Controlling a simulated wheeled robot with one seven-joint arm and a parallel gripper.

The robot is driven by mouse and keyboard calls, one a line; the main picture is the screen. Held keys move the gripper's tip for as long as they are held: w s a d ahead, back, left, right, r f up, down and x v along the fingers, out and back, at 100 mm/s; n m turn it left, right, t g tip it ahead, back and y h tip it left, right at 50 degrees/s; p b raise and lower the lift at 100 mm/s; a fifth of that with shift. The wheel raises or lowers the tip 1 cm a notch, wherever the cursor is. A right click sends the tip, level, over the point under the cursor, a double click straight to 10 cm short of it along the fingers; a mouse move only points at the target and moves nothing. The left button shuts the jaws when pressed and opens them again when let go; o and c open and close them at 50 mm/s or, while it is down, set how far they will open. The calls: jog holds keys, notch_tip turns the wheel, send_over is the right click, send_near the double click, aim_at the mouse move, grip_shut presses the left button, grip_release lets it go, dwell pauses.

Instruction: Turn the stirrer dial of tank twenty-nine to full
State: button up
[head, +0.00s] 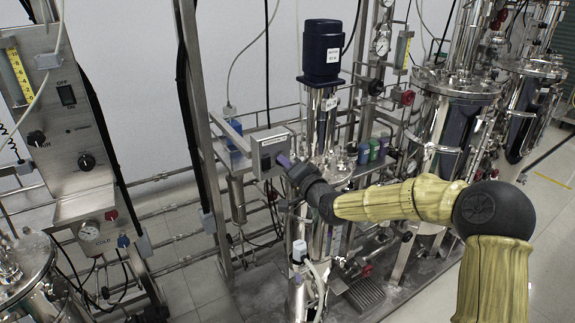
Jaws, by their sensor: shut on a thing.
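A grey control box (272,145) is mounted on the frame beside a steel tank (335,165). The tank has a dark blue stirrer motor (321,52) above it. A small white label is on the motor, too small to read. My gripper (284,160) reaches in from the right, with its tips at the front of the box. It is shut on the stirrer dial there. The tips hide the dial, so its pointer setting cannot be seen.
A control panel (75,130) with a switch, black knobs and a gauge stands at the left. Steel posts and pipes frame the tank. More steel tanks (455,120) stand at the right. The floor (430,300) at the front right is clear.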

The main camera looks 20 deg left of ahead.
jog(key=shift+f, duration=0.2)
jog(key=o, duration=0.7)
jog(key=shift+r, duration=0.1)
jog(key=shift+s+d, duration=0.1)
jog(key=v, duration=1.7)
jog(key=shift+d, duration=0.15)
